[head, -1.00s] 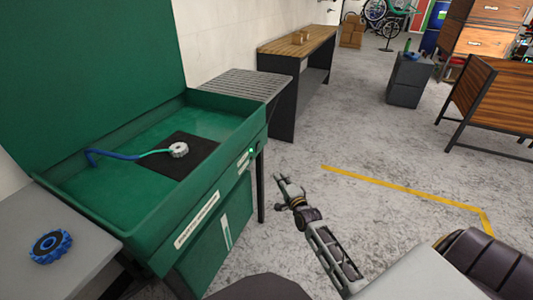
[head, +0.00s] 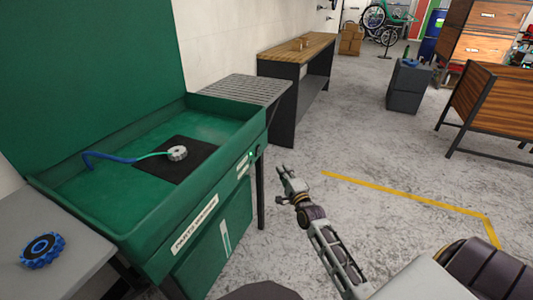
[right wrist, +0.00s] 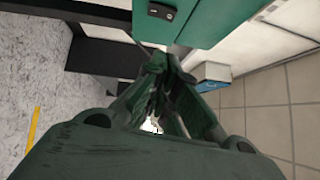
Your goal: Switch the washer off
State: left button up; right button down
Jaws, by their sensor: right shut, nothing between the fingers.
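The green washer (head: 150,225) stands at the left with its lid raised. A label marks its front, and a small switch area (head: 252,152) with a green glint is at the front's right end. In the right wrist view a black rocker switch (right wrist: 161,11) shows on the green panel (right wrist: 205,18), at the top edge. My right gripper (head: 284,171) is shut and empty, to the right of the washer's front and apart from it. In the right wrist view its fingers (right wrist: 165,65) are together, below the switch. My left gripper is not in view.
A silver part (head: 177,153) lies on a black mat in the tub beside a blue hose (head: 105,156). A blue ring-shaped part (head: 41,249) sits on the grey bench (head: 75,262). A wooden-topped workbench (head: 298,47) stands behind. Floor right of the washer is clear.

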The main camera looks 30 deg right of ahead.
aim_at(258, 151)
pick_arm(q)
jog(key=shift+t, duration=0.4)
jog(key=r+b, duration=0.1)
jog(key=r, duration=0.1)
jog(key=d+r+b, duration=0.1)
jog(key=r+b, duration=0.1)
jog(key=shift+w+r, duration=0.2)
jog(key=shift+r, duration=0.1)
pick_arm(e)
jog(key=w+a+r, duration=0.1)
jog(key=w, duration=1.1)
jog(key=shift+w+r, duration=0.15)
jog(key=shift+w, duration=0.25)
pick_arm(q)
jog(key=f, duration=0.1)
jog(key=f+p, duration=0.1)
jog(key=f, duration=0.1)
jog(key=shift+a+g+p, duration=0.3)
jog(key=shift+p, duration=0.05)
pick_arm(e)
jog(key=shift+w+a+r, duration=0.1)
jog(key=shift+w, duration=0.1)
